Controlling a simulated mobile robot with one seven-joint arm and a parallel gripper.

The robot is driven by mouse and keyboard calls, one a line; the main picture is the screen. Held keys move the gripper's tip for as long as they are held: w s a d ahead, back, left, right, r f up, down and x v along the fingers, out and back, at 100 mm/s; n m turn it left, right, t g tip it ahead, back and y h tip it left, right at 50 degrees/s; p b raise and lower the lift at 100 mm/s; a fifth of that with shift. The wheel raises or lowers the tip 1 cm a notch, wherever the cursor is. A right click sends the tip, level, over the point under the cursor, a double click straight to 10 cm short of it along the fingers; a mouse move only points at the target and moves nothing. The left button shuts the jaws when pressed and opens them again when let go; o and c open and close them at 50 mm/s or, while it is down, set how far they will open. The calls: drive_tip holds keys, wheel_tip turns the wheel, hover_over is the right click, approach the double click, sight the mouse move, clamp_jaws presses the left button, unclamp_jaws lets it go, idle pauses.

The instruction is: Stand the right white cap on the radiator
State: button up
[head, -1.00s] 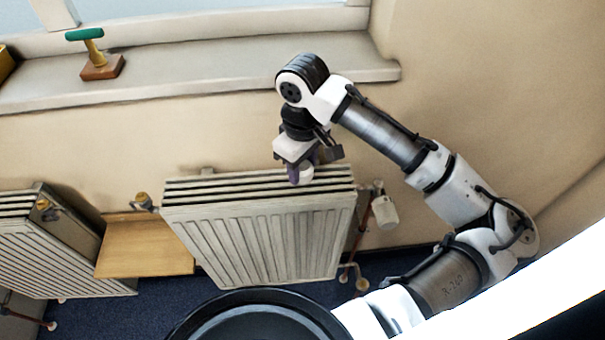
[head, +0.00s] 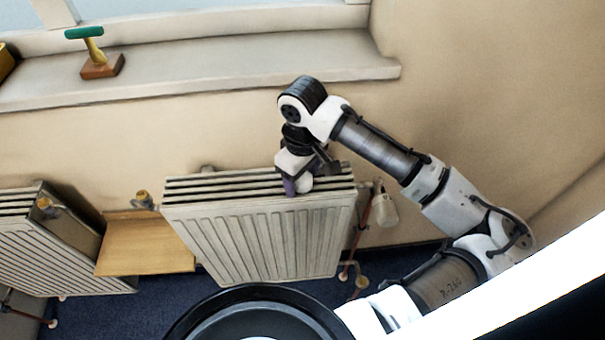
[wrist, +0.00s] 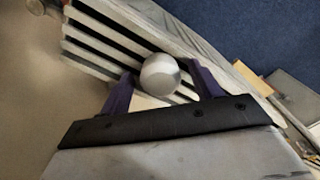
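The white cap (wrist: 160,73) is between the two purple fingers of my gripper (wrist: 161,80) in the wrist view. A narrow gap shows between the cap and each finger, so the gripper looks open around it. In the head view the white cap (head: 304,184) is at the top of the middle radiator (head: 262,238), near its right end, with my gripper (head: 297,185) pointing down there. The cap appears to be at the height of the radiator's slatted top; its underside is hidden, so contact is not clear.
A white cylindrical fitting (head: 384,210) is beside the radiator's right end, near a copper pipe. A wooden board (head: 146,248) and a second radiator (head: 50,250) are to the left. The window sill (head: 220,70) above holds a green-handled tool (head: 98,55).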

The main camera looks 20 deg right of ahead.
wheel_tip(320, 180, up, 12)
drive_tip(key=b, duration=0.1)
drive_tip(key=shift+r, duration=0.2)
idle(0.4)
idle(0.4)
